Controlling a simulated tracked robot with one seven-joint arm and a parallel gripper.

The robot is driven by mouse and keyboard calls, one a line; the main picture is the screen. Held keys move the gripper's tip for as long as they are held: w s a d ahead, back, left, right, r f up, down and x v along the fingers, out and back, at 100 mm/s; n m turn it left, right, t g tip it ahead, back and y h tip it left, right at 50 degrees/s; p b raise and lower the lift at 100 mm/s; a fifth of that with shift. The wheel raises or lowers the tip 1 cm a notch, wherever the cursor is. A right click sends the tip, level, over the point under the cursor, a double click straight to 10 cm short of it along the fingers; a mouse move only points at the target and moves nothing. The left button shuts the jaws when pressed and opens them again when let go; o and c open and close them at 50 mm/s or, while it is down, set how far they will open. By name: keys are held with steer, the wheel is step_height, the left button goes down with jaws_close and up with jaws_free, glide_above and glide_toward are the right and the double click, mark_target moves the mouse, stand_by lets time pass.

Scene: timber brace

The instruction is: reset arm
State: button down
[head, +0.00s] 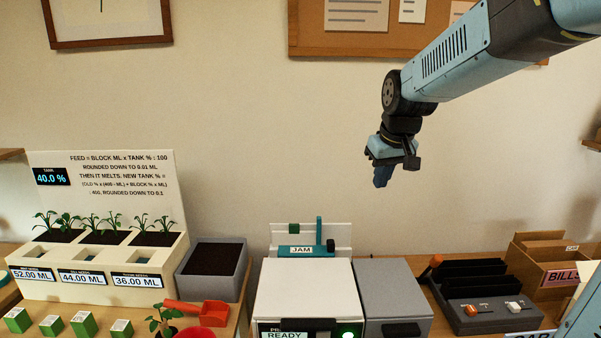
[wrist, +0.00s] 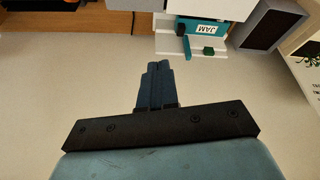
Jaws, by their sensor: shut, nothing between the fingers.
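My gripper (head: 383,176) hangs from my blue arm in the upper right of the head view, in the air before the wall and above the bench. Its fingers are together with nothing between them. In the wrist view my gripper (wrist: 158,68) shows its two fingers side by side, shut and empty. The wrist view is turned upside down. Nothing touches the gripper in either view.
Below stand a white machine (head: 305,290) with a green light, a JAM rack (head: 301,250), and a grey box (head: 393,298). A planter (head: 95,270) and green blocks (head: 84,323) are left. Air around the gripper is clear.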

steer(key=s+d+m, duration=0.1)
steer(key=s+d, duration=0.1)
steer(key=s, duration=0.9)
steer(key=s+d+m+t, duration=0.1)
steer(key=s+d+m, duration=0.1)
steer(key=s, duration=0.9)
steer(key=shift+d+f+h, duration=0.3)
steer(key=shift+d+f, duration=0.1)
steer(key=shift+d, duration=0.1)
stand_by(0.7)
